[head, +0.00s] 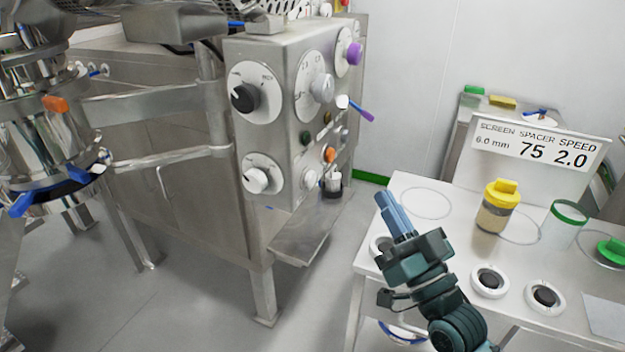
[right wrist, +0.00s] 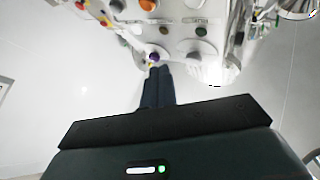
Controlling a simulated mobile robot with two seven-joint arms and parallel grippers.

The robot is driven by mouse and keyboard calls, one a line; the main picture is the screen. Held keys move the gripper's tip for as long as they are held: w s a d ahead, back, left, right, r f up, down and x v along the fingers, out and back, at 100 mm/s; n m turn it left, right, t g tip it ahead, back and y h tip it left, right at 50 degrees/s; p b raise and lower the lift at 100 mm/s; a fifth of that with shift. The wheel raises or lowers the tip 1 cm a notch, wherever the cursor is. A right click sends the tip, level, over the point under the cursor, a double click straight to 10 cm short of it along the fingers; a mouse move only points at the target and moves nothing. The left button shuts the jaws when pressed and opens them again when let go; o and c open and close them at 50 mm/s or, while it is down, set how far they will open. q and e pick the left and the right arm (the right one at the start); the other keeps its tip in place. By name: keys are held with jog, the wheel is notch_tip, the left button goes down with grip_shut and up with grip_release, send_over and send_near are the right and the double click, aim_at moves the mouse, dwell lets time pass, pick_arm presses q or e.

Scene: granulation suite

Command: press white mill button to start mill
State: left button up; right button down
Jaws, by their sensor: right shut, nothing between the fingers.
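The steel control panel (head: 285,110) carries several dials and small buttons. A small white button (head: 311,179) sits low on its right-hand face, and another white knob-like piece (head: 342,101) sits higher beside a purple lever; I cannot tell for sure which one is the mill button. An orange button (head: 329,154) and a dark green button (head: 305,137) are between them. My right gripper (head: 384,199) is shut and empty, in front of and right of the panel, apart from it. In the right wrist view its closed fingers (right wrist: 158,72) point toward the panel. My left gripper is not in view.
A white table (head: 450,240) at right holds a yellow-lidded jar (head: 497,210), a green-rimmed jar (head: 564,226) and black-centred rings (head: 489,281). A sign (head: 537,147) stands behind. A steel shelf (head: 300,235) juts out below the panel. Steel equipment with blue handles fills the left.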

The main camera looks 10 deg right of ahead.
aim_at(310, 179)
jog(key=w+a, duration=0.5)
jog(key=a, duration=0.2)
jog(key=shift+a, duration=0.2)
dwell(0.9)
jog(key=shift+a, duration=0.1)
dwell(1.1)
jog(key=shift+w+a, duration=0.2)
jog(key=shift+a, duration=0.05)
